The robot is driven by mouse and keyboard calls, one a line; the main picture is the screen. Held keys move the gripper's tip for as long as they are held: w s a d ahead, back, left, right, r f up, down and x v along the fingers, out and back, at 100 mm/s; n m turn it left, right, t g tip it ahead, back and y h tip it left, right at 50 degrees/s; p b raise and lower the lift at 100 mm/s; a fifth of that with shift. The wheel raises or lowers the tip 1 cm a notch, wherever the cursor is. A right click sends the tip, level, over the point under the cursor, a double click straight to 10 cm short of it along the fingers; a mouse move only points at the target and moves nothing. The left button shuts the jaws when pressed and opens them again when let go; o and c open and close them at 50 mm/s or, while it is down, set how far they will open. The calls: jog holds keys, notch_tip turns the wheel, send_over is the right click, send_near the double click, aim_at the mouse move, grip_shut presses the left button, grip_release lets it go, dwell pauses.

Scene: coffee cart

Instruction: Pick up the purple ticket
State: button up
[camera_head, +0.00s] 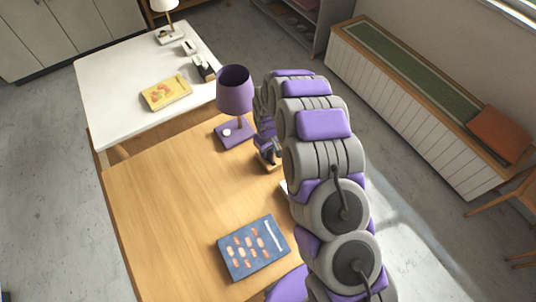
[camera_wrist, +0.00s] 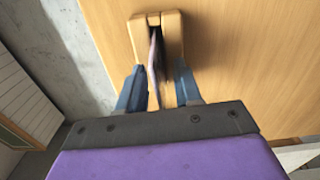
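The purple ticket (camera_wrist: 152,72) shows in the wrist view as a thin strip, nearly edge-on, in the dark slot of a small wooden holder (camera_wrist: 171,20). The holder stands on the wooden table. My gripper (camera_wrist: 159,70) is open, with one dark blue finger on each side of the ticket and a visible gap to both. In the head view, my gripper (camera_head: 266,150) is low over the table beside the holder (camera_head: 272,165), mostly hidden by my arm. I cannot make out the ticket there.
A purple lamp (camera_head: 235,92) stands close to the left of my gripper. A blue book (camera_head: 253,247) lies on the wooden table (camera_head: 160,205). A white table (camera_head: 115,85) with a yellow book (camera_head: 166,92) adjoins it. The left of the wooden table is clear.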

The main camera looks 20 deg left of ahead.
jog(key=shift+r, duration=0.1)
jog(key=shift+c, duration=0.4)
grip_shut()
jog(key=shift+r, duration=0.1)
jog(key=shift+r, duration=0.6)
notch_tip(320, 180, up, 3)
jog(key=shift+f+p, duration=0.2)
jog(key=shift+p, duration=0.35)
jog(key=s+a+p, duration=0.1)
jog(key=s+a, duration=0.1)
jog(key=a, duration=0.5)
jog(key=s+a+p, duration=0.1)
jog(key=s+a, duration=0.2)
jog(key=a, duration=0.4)
notch_tip(320, 180, up, 6)
jog(key=p, duration=0.1)
jog(key=shift+s+a, duration=0.25)
jog(key=shift+a, duration=0.2)
